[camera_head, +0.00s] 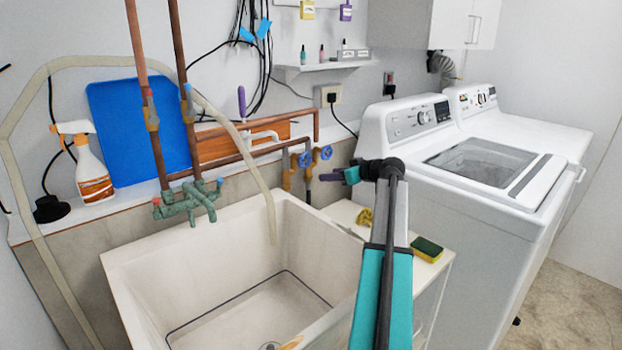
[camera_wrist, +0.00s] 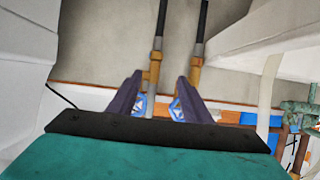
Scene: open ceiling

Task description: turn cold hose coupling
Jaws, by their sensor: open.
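Two valves with blue handles stand on the wall right of the sink; the left handle (camera_head: 305,158) and right handle (camera_head: 326,153) show in the head view. A brass coupling (camera_head: 287,180) hangs from the left valve. The wrist view is upside down and shows two brass couplings, one left (camera_wrist: 153,72) and one right (camera_wrist: 195,72), each on a dark hose. No hot or cold marking is readable. My gripper (camera_wrist: 160,90) is open and empty, with purple fingers. In the wrist view the left coupling lies between the fingertips; contact cannot be told. My gripper (camera_head: 343,175) is right of the valves in the head view.
A white sink (camera_head: 120,262) is left, with a green faucet (camera_head: 190,203) and a pale hose (camera_head: 235,135). A washing machine (camera_head: 400,130) stands close on the right.

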